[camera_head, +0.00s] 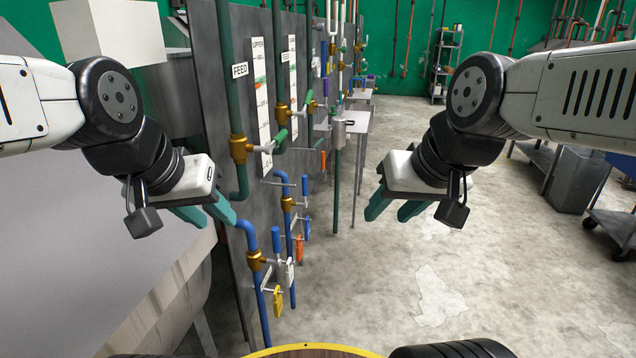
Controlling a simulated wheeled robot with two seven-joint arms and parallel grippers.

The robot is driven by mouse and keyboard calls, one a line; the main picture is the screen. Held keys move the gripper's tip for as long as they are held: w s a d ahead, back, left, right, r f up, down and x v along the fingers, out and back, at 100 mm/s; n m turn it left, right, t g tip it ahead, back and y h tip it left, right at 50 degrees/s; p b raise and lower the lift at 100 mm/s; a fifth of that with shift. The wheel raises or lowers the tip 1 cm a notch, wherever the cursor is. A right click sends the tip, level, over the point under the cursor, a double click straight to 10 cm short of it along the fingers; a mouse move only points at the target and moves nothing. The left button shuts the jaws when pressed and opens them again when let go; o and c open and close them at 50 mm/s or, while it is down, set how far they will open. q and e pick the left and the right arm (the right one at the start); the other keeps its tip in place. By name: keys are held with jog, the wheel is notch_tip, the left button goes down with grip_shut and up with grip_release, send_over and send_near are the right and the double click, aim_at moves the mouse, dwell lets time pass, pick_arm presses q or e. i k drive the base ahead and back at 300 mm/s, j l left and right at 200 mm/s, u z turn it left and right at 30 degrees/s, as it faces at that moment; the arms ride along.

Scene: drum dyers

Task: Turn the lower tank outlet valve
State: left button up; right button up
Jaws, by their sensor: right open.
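Two blue pipes with brass valves run down the grey panel (222,100) on the left. The nearer brass valve (257,261) sits low, with a blue lever (276,240) pointing up. The other brass valve (287,204) is farther back, with a blue lever (305,186). I cannot tell which is the lower tank outlet valve. My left gripper (218,223) is open and empty, left of the nearer valve in the picture and apart from its lever. My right gripper (388,216) is open and empty over the floor, right of the valves.
Green pipes with FEED labels (240,70) and brass valves (239,149) stand above. Yellow (278,301), white (290,272) and orange (299,248) tags hang near the blue pipes.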

aim_at(304, 178)
jog(key=i+l+u, duration=0.35)
jog(key=i+l, duration=0.15)
jog(key=i+l+u, duration=0.15)
jog(key=l, duration=0.3)
jog(key=i+l+u, duration=0.15)
jog(key=i+l, duration=0.15)
jog(key=i+l+u, duration=0.2)
jog(key=l, duration=0.3)
jog(key=i+l+u, duration=0.15)
jog(key=l, duration=0.25)
